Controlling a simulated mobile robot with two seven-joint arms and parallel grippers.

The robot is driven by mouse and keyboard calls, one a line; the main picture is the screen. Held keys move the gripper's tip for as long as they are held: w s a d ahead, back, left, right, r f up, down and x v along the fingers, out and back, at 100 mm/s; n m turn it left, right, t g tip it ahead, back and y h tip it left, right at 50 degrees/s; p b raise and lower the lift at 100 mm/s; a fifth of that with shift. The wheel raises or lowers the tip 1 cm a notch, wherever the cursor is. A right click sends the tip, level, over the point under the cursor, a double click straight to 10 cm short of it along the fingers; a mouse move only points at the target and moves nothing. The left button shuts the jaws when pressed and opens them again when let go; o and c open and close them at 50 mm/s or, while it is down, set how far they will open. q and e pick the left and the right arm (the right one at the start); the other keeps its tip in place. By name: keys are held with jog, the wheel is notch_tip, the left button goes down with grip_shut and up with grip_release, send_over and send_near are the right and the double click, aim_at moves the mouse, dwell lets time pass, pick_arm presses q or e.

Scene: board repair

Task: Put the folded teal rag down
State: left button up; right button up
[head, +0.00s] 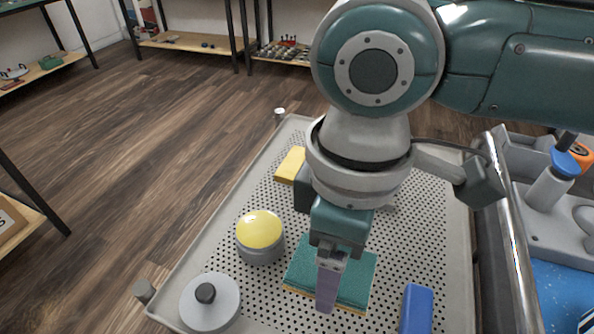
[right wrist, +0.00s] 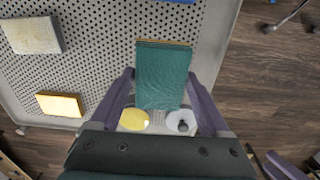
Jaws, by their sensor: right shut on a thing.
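The folded teal rag (head: 300,268), with an ochre lower edge, is over the perforated grey tray (head: 262,200) in the head view. My right gripper (head: 326,300) points down and is shut on the rag, one finger showing across it. In the right wrist view the rag (right wrist: 162,75) sits between the two purple fingers of the gripper (right wrist: 160,85). I cannot tell whether the rag touches the tray. A purple finger-like part at the lower right of the wrist view may be my left gripper (right wrist: 285,166); its opening does not show.
A grey tin with a yellow top (head: 260,235) stands close left of the rag. A grey lidded pot (head: 210,302) is at front left. A blue block (head: 416,308) lies at right, a yellow block (head: 290,165) behind. A metal rail (head: 508,240) runs along the right.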

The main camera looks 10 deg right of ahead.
jog(key=shift+f+b, duration=0.75)
jog(key=shift+f, duration=1.85)
jog(key=shift+f, duration=0.1)
jog(key=o, duration=1)
jog(key=shift+o, duration=0.2)
notch_tip(320, 180, up, 12)
jog(key=p, duration=0.4)
